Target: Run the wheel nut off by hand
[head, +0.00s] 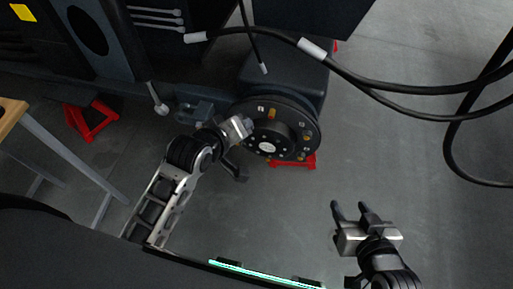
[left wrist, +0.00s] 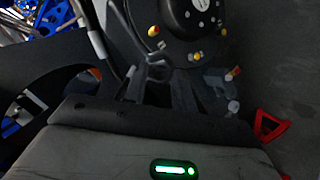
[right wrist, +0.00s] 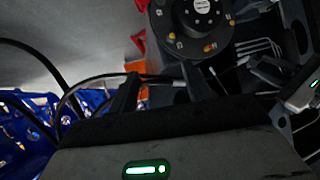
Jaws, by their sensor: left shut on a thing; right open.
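The round black wheel hub (head: 283,143) faces me, with several studs and orange-tinted nuts around its face. My left gripper (head: 246,125) is at the hub's left edge, shut on a small grey piece, seemingly the wheel nut (left wrist: 158,70); the fingers mostly hide it. I cannot tell whether it is still on its stud. The hub also shows at the top of the left wrist view (left wrist: 197,15) and the right wrist view (right wrist: 197,20). My right gripper (head: 352,208) is open and empty, below and right of the hub, apart from it.
Black cables (head: 400,115) hang across the upper right. Red stands (head: 92,120) are on the floor at left and under the hub (head: 293,161). A table (head: 12,112) is at the left edge. The grey floor right of the hub is clear.

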